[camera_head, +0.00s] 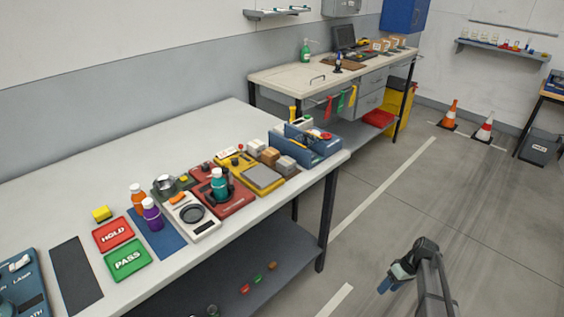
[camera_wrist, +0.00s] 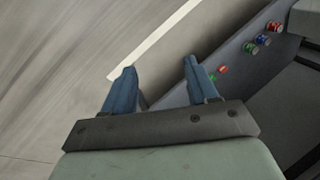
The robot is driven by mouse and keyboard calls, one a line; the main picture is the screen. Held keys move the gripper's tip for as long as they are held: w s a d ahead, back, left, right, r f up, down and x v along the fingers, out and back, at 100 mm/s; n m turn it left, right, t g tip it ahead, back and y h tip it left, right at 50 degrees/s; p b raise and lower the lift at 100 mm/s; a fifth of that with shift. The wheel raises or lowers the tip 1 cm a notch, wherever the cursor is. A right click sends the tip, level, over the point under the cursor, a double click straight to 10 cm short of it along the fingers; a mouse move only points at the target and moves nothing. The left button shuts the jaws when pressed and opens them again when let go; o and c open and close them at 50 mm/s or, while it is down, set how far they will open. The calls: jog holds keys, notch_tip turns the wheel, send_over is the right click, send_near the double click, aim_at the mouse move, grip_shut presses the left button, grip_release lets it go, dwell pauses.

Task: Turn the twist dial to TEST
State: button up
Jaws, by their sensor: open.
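No dial marked TEST can be made out. At the lower left of the head view, a blue panel (camera_head: 30,280) is cut off by the frame edge; it carries white lettering and a teal round part, and I cannot tell whether that part is the twist dial. My gripper (camera_head: 384,286) is over the floor to the right of the white table, far from this panel. In the wrist view its two blue fingers (camera_wrist: 160,68) are apart with nothing between them.
The white table (camera_head: 60,190) holds red HOLD (camera_head: 113,235) and green PASS (camera_head: 128,260) plates, bottles, scales and a blue bin (camera_head: 312,150). Its lower shelf (camera_head: 220,285) carries small coloured items. A workbench (camera_head: 290,75) stands behind. Floor (camera_head: 400,190) around my gripper is clear.

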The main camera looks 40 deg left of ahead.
jog(key=w+a+r+n+y, duration=0.1)
jog(key=w+a+r+n, duration=0.2)
jog(key=a+r, duration=0.55)
jog(key=w+a+r+n, duration=0.3)
jog(key=a+r, duration=0.5)
jog(key=a, duration=0.2)
jog(key=a+r+n+y, duration=0.1)
jog(key=a+r+n, duration=0.2)
jog(key=a+r, duration=0.75)
notch_tip(320, 180, up, 19)
jog(key=n+t+h, duration=0.4)
jog(key=n, duration=1)
send_over(205, 165)
notch_tip(205, 165, down, 13)
jog(key=shift+f, duration=0.2)
jog(key=shift+c, duration=0.2)
jog(key=c, duration=1)
